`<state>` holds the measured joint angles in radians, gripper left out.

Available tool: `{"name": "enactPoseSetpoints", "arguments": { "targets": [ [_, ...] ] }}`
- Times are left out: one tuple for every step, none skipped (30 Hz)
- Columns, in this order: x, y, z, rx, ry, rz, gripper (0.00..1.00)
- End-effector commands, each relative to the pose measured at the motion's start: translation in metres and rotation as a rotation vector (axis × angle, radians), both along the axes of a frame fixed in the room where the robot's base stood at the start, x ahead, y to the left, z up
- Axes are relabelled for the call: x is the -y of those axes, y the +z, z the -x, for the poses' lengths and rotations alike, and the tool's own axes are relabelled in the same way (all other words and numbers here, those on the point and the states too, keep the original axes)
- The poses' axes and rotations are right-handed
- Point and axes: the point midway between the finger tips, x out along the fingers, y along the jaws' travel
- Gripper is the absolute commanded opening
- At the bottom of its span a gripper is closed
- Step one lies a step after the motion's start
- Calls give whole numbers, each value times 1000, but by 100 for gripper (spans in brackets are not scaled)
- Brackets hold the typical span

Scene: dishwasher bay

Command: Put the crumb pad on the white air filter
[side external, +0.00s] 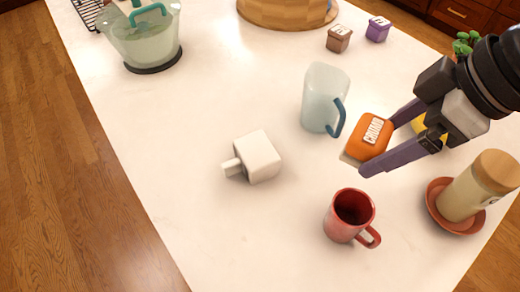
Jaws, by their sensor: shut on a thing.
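The crumb pad (367,136) is an orange block with a pale lower side and the word CRUMB on its face. My gripper (370,146) is shut on it, its two purple fingers on either side. The pad appears held above the counter, to the right of the white air filter. The white air filter (257,157) is a small white block with a short stub on its left side. It lies on the counter left of my gripper, with nothing on top of it.
A clear pitcher (322,98) with a blue handle stands just left of the pad. A red mug (350,215) stands below it. A jar (474,188) sits on a red saucer (440,210) at right. The counter around the filter is clear.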

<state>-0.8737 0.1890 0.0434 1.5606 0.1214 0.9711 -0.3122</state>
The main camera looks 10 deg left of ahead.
Motion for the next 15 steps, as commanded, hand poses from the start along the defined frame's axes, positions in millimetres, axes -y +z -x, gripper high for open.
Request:
{"name": "enactPoseSetpoints", "arguments": {
  "targets": [
    [-5,2,8,1,19,-1,33],
    [-7,3,11,1,28,0,33],
    [-10,3,13,0,35,0,33],
    [-12,2,14,0,39,1,33],
    [-15,1,14,-1,41,1,33],
    [-20,-1,12,0,44,1,33],
    [-24,-4,10,-2,45,2,33],
    [-28,-6,6,-2,45,1,33],
    [-35,-11,2,-2,45,2,33],
    [-40,-13,-2,-2,44,2,33],
    [-46,-16,-6,-2,44,1,33],
    [-53,-20,-11,-1,43,2,33],
    [-58,-23,-15,-1,43,2,33],
    [-63,-25,-19,-1,43,1,33],
    [-70,-29,-23,-1,43,2,33]
  ]
}}
